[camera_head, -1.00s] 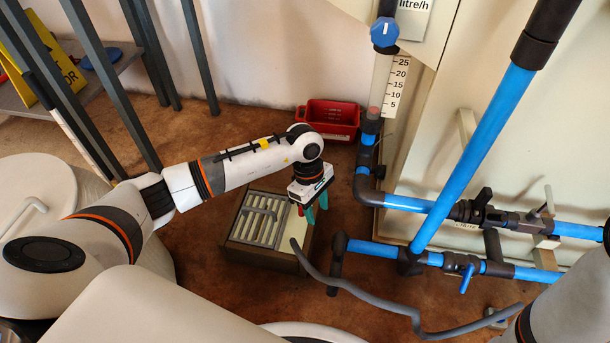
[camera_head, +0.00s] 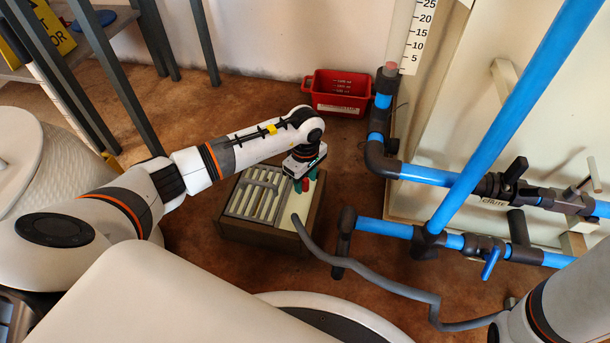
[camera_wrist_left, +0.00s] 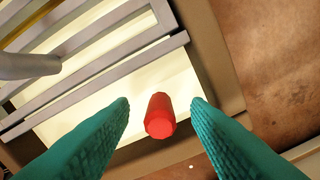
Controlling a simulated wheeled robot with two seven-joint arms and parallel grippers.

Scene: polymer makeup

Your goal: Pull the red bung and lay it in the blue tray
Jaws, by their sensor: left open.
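The red bung (camera_wrist_left: 160,116) stands up from the pale top of a slatted box in the left wrist view, its end toward the camera. My left gripper (camera_wrist_left: 160,103) is open, with one green finger on each side of the bung and a gap on both sides. In the head view the gripper (camera_head: 307,181) is over the box's right side, and the bung (camera_head: 298,186) shows small beside the fingers. My right gripper is out of view.
The slatted box (camera_head: 240,231) stands on the brown floor. A red tub (camera_head: 339,105) is behind it by the wall. Blue pipes (camera_head: 430,176) with valves are on the right. Grey posts (camera_head: 118,85) stand at left.

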